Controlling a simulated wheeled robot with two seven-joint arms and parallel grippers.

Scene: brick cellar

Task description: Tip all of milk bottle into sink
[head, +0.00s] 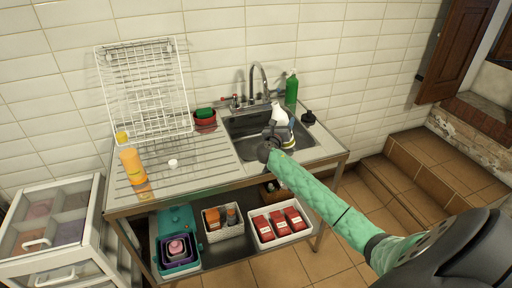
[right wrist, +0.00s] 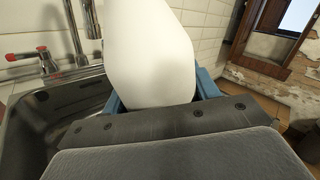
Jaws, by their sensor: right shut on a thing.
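The white milk bottle (head: 279,114) is held over the sink (head: 240,127), leaning slightly, its top toward the upper left in the head view. In the right wrist view the bottle (right wrist: 152,45) fills the upper middle, and its top is out of frame. My right gripper (head: 279,132) is shut around the bottle's lower part, with blue fingers (right wrist: 160,98) on both sides in the right wrist view. No milk stream is visible. The faucet (head: 262,82) stands behind the bottle. My left gripper is not in view.
A small white cap (head: 172,163) and an orange bottle (head: 132,164) are on the drainboard (head: 205,160). A wire rack (head: 145,90) stands at the back left. A green bottle (head: 291,88) and a black item (head: 308,117) are right of the faucet.

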